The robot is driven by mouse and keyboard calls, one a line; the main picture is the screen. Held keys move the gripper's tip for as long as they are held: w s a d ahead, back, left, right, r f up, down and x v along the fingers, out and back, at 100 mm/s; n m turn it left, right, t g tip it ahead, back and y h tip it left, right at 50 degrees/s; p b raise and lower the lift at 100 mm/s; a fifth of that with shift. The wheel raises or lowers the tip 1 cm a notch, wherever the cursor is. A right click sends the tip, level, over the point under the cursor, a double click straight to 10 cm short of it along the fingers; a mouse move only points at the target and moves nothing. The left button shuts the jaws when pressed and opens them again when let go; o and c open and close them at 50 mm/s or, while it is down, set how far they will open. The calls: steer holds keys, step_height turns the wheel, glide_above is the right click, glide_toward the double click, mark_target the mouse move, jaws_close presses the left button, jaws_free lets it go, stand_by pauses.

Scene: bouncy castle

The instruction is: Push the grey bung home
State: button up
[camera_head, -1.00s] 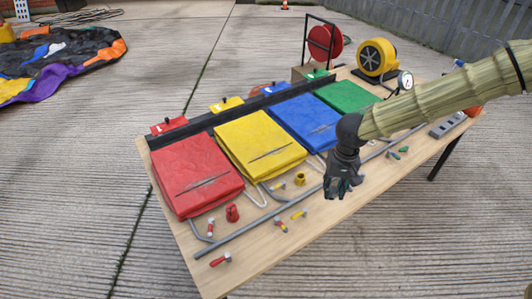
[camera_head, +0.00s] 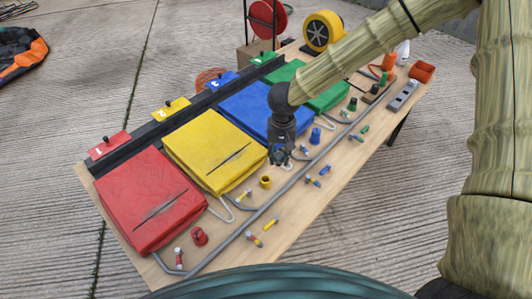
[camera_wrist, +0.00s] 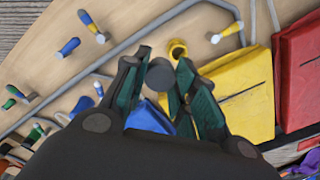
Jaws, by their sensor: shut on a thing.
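My gripper (camera_head: 279,158) is shut on the grey bung (camera_wrist: 160,75), whose round grey end shows between the fingertips in the wrist view. In the head view the bung is too small and dark to tell from the fingers. My gripper is above the table by the yellow bag's right corner. A short yellow collar (camera_head: 265,181) with a dark hollow top stands on the table, just below and left of the gripper in the picture. It also shows in the wrist view (camera_wrist: 178,49), just beyond the bung and apart from it.
Red (camera_head: 150,200), yellow (camera_head: 215,148), blue (camera_head: 258,108) and green (camera_head: 328,92) folded bags lie along the wooden table. A grey pipe (camera_head: 262,212) runs along the front, with several small coloured-handled valves nearby. A yellow blower (camera_head: 322,31) stands at the back.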

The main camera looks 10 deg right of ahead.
steer(key=shift+w+a+r+m+p, duration=0.15)
steer(key=shift+a+m+p, duration=0.15)
steer(key=shift+m, duration=0.2)
steer(key=shift+w+a+f+m+p, duration=0.25)
steer(key=shift+a+f+m, duration=0.3)
steer(key=shift+f+m, duration=1)
steer(key=shift+w+a+f+m+p, duration=0.2)
steer(key=shift+a+f+m+p, duration=0.3)
steer(key=shift+f+m, duration=1)
steer(key=shift+w+a+f+m+p, duration=0.2)
steer(key=shift+a+f+m, duration=0.45)
steer(key=shift+f+m, duration=0.85)
steer(key=shift+a+r+p, duration=0.1)
steer(key=shift+p, duration=1)
steer(key=shift+f, duration=0.55)
steer(key=shift+p, duration=0.6)
steer(key=shift+f, duration=0.5)
steer(key=shift+p, duration=0.45)
